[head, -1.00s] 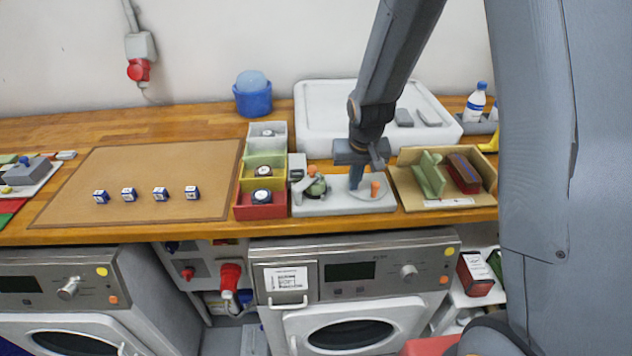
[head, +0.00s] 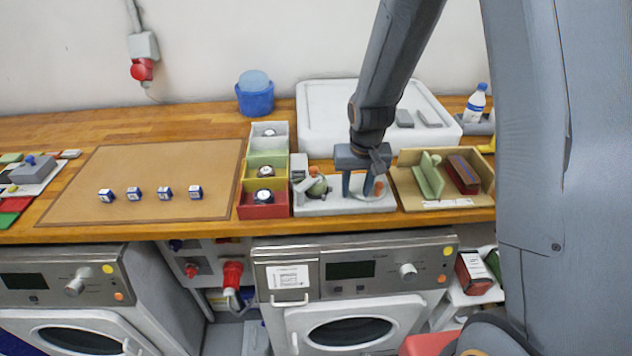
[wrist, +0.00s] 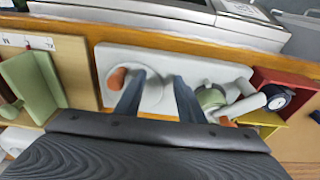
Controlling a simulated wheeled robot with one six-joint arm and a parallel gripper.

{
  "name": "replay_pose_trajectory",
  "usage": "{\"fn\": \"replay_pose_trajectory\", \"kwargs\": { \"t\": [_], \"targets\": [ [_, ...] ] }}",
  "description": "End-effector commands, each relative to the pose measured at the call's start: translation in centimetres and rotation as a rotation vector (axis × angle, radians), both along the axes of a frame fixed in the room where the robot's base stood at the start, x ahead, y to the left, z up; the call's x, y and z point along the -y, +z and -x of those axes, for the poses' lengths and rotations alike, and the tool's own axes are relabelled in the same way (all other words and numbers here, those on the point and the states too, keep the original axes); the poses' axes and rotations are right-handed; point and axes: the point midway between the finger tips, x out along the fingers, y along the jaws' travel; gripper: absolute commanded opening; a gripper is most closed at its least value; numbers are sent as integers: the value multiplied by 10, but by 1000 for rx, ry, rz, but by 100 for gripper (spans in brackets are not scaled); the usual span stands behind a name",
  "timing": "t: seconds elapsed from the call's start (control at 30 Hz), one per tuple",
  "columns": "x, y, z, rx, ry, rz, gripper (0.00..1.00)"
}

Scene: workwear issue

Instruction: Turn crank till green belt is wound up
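The winder has a pale grey base (head: 345,208) at the front of the bench, and the base also shows in the wrist view (wrist: 155,103). The rolled green belt (head: 317,188) sits at its left end in the head view; in the wrist view the roll (wrist: 210,97) is right of my fingers. An orange knob (head: 379,188) stands on a round plate at the other end; it shows in the wrist view (wrist: 117,78) close beside my left finger. My gripper (wrist: 153,88) points down over the base with its fingers apart and only bare base between them. Whether a finger touches the knob is unclear.
Stacked red, yellow and grey bins (head: 264,211) stand close left of the winder. A cardboard tray (head: 480,201) with green and dark red pieces stands close right. A white case (head: 320,120) lies behind. A brown mat (head: 150,165) with small boxes lies further left.

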Motion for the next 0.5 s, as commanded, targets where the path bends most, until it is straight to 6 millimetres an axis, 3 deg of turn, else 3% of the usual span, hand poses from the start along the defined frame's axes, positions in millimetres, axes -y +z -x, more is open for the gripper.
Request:
{"fn": "replay_pose_trajectory", "kwargs": {
  "t": [0.5],
  "targets": [
    [0, 53, -6, 18, 0, -1, 34]
  ]
}}
